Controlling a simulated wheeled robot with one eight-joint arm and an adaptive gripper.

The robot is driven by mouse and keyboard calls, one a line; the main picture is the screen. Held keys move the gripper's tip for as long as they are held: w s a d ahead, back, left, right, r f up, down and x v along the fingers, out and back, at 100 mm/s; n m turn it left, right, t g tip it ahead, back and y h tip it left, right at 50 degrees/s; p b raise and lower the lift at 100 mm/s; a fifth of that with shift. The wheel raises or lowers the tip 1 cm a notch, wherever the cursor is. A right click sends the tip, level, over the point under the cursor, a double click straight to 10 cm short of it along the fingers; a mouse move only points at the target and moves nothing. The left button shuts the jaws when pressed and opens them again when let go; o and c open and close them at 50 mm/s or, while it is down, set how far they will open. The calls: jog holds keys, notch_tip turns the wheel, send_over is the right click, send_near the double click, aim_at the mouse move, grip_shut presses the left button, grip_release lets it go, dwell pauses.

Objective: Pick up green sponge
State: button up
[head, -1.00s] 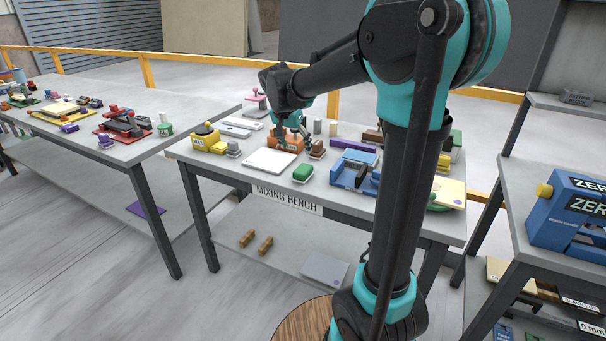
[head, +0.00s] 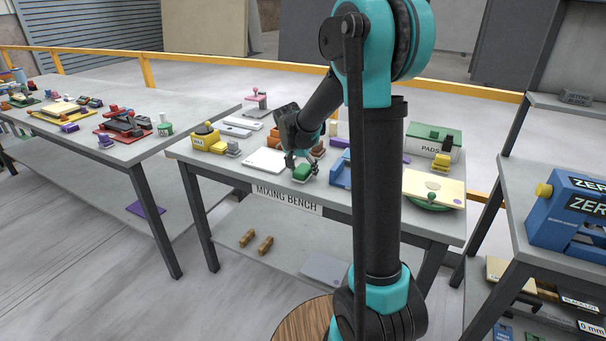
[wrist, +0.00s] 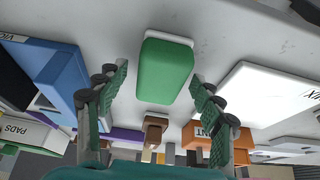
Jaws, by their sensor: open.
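The green sponge (head: 301,174) lies near the front edge of the mixing bench (head: 222,170). In the wrist view the sponge (wrist: 163,72) is a rounded green block with a white layer along one end. My gripper (head: 303,163) is open, just above the sponge with a finger toward each side of it. In the wrist view my open gripper (wrist: 159,78) shows clear gaps between both fingers and the sponge, which appears untouched. My arm hides part of the bench.
A white slab (head: 266,161) lies close left of the sponge, and a blue device (head: 340,172) stands close right. In the wrist view a brown block (wrist: 155,130) and an orange block (wrist: 197,135) lie beyond it. A pads box (head: 433,142) stands at the right.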

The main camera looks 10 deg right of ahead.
aim_at(303, 168)
jog(key=shift+f, duration=0.1)
jog(key=c, duration=1)
jog(key=shift+c, duration=0.2)
notch_tip(303, 168, up, 20)
